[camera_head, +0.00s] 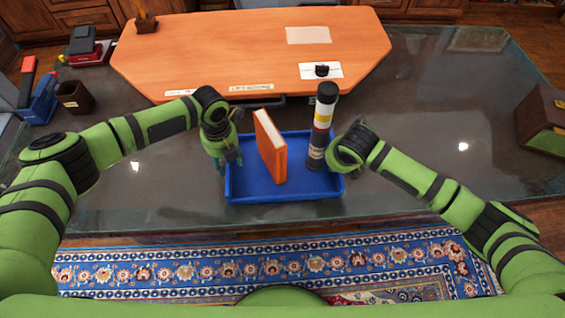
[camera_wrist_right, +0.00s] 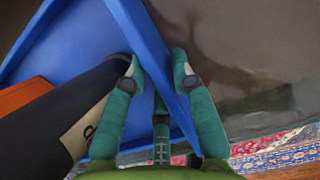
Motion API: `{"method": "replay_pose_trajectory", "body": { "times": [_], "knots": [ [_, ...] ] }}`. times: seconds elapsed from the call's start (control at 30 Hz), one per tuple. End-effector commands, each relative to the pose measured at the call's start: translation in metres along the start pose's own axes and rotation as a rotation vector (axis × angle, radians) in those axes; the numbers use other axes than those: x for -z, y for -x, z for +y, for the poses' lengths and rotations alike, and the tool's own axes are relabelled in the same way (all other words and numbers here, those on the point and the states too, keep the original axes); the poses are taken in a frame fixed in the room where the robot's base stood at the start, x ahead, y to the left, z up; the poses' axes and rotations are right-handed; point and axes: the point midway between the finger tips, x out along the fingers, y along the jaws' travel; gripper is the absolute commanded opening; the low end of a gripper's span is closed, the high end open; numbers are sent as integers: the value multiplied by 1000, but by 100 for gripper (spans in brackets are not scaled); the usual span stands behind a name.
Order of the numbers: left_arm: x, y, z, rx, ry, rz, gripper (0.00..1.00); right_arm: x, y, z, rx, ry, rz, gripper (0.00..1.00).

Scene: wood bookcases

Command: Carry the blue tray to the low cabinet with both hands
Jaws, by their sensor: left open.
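The blue tray (camera_head: 262,191) lies flat on a dark glass-topped desk. An orange book (camera_head: 270,150) stands upright in it, left of a tall black, white and yellow cylinder (camera_head: 321,125). My left gripper (camera_head: 229,162) is at the tray's left wall, open. My right gripper is at the right wall, its fingers mostly hidden by the wrist in the head view. In the right wrist view its two fingertips (camera_wrist_right: 156,67) are apart, one on each side of the tray wall (camera_wrist_right: 141,42), with gaps showing. The dark cylinder (camera_wrist_right: 70,108) lies close to the inner finger.
An orange board (camera_head: 250,55) with papers lies behind the tray. A brown cup (camera_head: 74,97) and a blue holder (camera_head: 40,100) stand at left, and a brown box (camera_head: 545,120) at right. Wooden cabinets (camera_head: 22,28) are at the back. A patterned rug (camera_head: 210,268) lies in front.

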Motion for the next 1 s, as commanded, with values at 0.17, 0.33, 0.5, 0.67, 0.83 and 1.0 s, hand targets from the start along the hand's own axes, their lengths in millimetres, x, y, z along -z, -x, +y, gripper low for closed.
{"method": "replay_pose_trajectory", "body": {
  "times": [0.17, 0.33, 0.5, 0.67, 0.83, 1.0],
  "knots": [
    [0, 0, 0, -1, 0, 0, 48, 0, 0, 0, 0, 0, 0, 26],
    [0, 0, 0, -1, 0, 1, 0, 0, 0, 0, 0, 0, 0, 0],
    [0, 0, 0, -1, 0, 1, 0, 0, 0, 0, 1, 0, 0, 0],
    [-1, 2, 0, 0, 1, -1, 0, -2, 2, 0, 0, 0, -4, 0],
    [-1, 10, 0, 0, 1, -1, 0, -5, 10, 0, 0, -1, -4, 0],
    [-1, 26, 0, 0, 1, -1, 0, -11, 24, 0, 0, -1, -4, 0]
  ]
}}
